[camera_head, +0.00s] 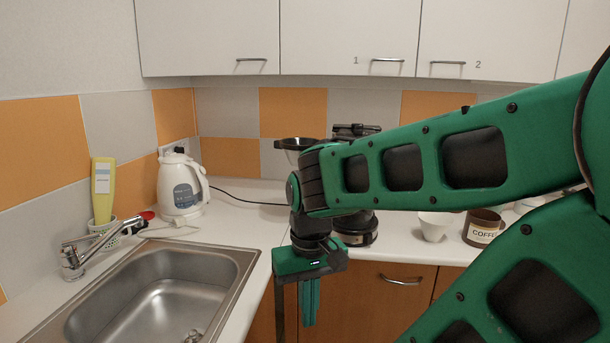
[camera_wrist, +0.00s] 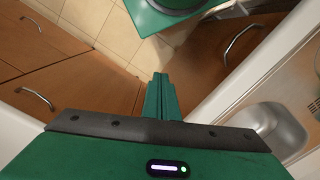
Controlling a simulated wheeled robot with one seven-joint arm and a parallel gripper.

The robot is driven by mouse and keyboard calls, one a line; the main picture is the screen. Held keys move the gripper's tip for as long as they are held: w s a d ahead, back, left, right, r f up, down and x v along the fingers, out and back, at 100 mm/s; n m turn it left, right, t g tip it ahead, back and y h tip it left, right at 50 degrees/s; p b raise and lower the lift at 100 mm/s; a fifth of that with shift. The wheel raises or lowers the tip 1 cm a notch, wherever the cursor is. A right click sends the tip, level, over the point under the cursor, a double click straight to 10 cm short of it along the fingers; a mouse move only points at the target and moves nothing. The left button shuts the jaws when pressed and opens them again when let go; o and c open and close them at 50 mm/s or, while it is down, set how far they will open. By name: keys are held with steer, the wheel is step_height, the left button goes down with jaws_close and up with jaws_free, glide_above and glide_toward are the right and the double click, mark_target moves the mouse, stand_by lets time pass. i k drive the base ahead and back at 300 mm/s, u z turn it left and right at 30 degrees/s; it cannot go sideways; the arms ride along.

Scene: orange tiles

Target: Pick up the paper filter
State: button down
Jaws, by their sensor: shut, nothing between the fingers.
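A small white cone-shaped piece that looks like the paper filter (camera_head: 434,226) stands on the counter, right of centre in the head view, just left of the coffee container. My gripper (camera_head: 309,318) hangs pointing down in front of the counter's front edge, left of and apart from the filter. It is shut and empty. Its closed fingers also show in the wrist view (camera_wrist: 160,82), above the floor between the cabinet fronts and my base. The filter does not show in the wrist view.
A coffee machine (camera_head: 354,232) stands behind my arm, partly hidden. A brown container marked COFFEE (camera_head: 482,232) stands right of the filter. A white kettle (camera_head: 181,188), a yellow bottle (camera_head: 103,190) and the sink (camera_head: 160,300) are at left. Counter between kettle and machine is mostly clear.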

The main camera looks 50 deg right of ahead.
mark_target(433, 226)
steer(key=k, duration=1.65)
steer(key=u, duration=0.55)
steer(key=i, duration=1.4)
steer(key=z, duration=2.15)
steer(key=i, duration=0.45)
steer(key=z, duration=0.05)
